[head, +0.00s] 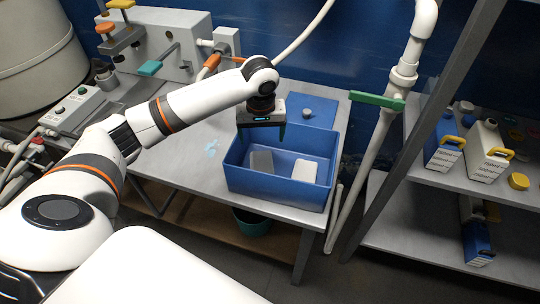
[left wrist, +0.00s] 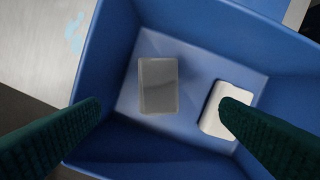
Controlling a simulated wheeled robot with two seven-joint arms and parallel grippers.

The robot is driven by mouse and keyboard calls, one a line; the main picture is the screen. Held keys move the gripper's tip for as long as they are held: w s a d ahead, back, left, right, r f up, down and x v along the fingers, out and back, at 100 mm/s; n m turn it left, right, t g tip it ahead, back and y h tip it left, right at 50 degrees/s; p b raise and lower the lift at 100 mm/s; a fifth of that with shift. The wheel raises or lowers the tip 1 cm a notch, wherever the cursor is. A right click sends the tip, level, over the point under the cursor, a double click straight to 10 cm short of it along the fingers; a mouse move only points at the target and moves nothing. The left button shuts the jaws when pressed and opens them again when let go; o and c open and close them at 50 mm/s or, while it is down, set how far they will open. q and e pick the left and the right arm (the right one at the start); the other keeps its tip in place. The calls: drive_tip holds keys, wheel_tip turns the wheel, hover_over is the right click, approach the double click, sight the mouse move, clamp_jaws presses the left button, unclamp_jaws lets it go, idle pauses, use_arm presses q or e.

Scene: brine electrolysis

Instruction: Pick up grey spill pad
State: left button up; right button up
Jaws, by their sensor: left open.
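The grey spill pad (head: 262,162) lies inside a blue bin (head: 275,189) on the metal table. It also shows in the left wrist view (left wrist: 158,86), flat on the bin floor near the middle. A white pad (head: 304,171) lies to its right in the same bin; in the left wrist view one finger covers part of it (left wrist: 216,118). My left gripper (head: 261,137) is above the bin, over the grey pad's side. Its two green fingers are spread apart with nothing between them. The right gripper is not in view.
The bin's walls stand around both pads. A blue lid (head: 312,112) with a knob lies behind the bin. A white pipe with a green handle (head: 377,100) rises to the right. A shelf (head: 455,178) holds blue and white containers. A pale blue spill (head: 211,147) marks the table left of the bin.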

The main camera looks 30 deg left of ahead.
use_arm(q)
hover_over(261, 162)
drive_tip(key=f, duration=0.6)
drive_tip(key=shift+s+d, duration=0.25)
drive_tip(key=shift+s, duration=0.15)
drive_tip(key=shift+w+f, duration=0.15)
drive_tip(key=shift+f, duration=0.45)
drive_tip(key=f, duration=0.4)
drive_tip(key=shift+w+a+f, duration=0.15)
drive_tip(key=shift+w, duration=0.05)
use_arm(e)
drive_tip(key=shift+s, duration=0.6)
use_arm(q)
drive_tip(key=shift+c, duration=0.2)
drive_tip(key=c, duration=1.1)
wheel_tip(261, 162, up, 10)
drive_tip(key=shift+r, duration=0.1)
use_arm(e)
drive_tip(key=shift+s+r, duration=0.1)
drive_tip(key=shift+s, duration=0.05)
